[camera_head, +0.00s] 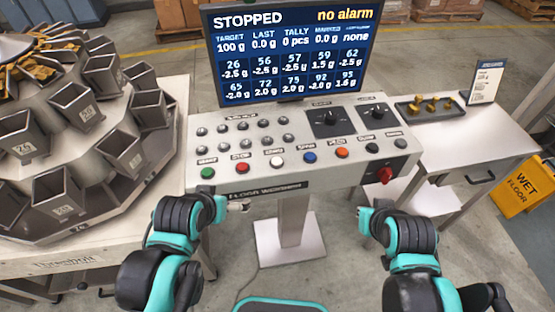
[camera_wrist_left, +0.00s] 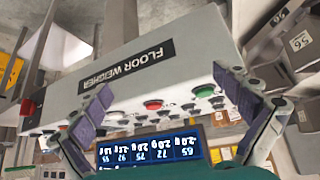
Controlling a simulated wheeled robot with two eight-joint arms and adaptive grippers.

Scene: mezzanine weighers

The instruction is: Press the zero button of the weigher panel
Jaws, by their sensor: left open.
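The weigher panel (camera_head: 300,160) is a grey sloped console on a post. Its front row has a green button (camera_head: 208,173), a red button (camera_head: 242,168), a white button (camera_head: 276,162), a blue button (camera_head: 309,157), an orange button (camera_head: 341,152) and dark ones. The labels are too small to read surely, so I cannot tell which is zero. My left gripper (camera_head: 240,206) is below the panel's front left edge, touching no button. In the left wrist view the open fingers (camera_wrist_left: 161,82) frame the panel front. My right gripper (camera_head: 372,207) is below the front right edge; its fingers are unclear.
A screen (camera_head: 290,50) reading STOPPED stands behind the panel. A red rotary switch (camera_head: 385,175) juts from the front right. A multihead weigher (camera_head: 75,140) crowds the left. A side table (camera_head: 470,150) with a tray (camera_head: 432,108) and a yellow wet-floor sign (camera_head: 522,187) are at right.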

